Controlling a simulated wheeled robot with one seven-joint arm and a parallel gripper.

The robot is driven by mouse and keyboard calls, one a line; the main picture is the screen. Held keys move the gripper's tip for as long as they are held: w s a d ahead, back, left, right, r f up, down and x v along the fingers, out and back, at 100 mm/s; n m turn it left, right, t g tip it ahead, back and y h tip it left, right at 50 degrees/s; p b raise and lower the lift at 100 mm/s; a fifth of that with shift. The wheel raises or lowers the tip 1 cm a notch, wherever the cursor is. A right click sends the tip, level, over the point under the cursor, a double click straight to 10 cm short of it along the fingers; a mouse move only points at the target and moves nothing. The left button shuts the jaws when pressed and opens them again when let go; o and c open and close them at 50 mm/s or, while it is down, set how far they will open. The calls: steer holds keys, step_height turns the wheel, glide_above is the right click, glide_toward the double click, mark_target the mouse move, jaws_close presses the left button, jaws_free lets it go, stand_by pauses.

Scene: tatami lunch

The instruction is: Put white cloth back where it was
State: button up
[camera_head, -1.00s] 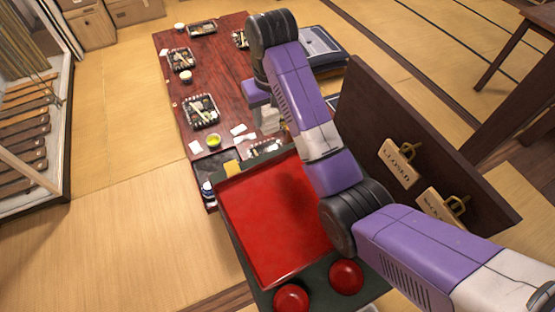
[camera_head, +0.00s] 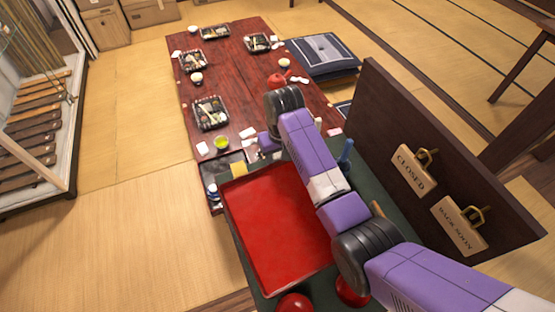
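Small white folded pieces that look like cloths or napkins lie on the low red-brown table (camera_head: 235,75). One white piece (camera_head: 202,148) is at the near left edge, and another white piece (camera_head: 247,133) is left of my wrist. I cannot tell which is the task's white cloth. My gripper (camera_head: 256,155) is low at the near end of the table, just beyond the red tray (camera_head: 275,225). It is small and partly hidden by my own wrist and arm, so its fingers and anything between them cannot be made out.
Bento boxes (camera_head: 210,113), cups and a red teapot (camera_head: 278,80) stand on the low table. A black tray (camera_head: 211,172) with a yellow cloth is at its near end. A dark board with a CLOSED sign (camera_head: 413,170) rises at right. Open tatami lies left.

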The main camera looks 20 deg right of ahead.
steer(key=shift+f, duration=0.95)
steer(key=shift+f, duration=0.1)
steer(key=o, duration=1.2)
steer(key=r, duration=0.4)
steer(key=s+r, duration=0.1)
steer(key=r, duration=0.7)
steer(key=shift+s+r, duration=0.1)
steer(key=shift+s, duration=0.3)
steer(key=shift+w, duration=0.1)
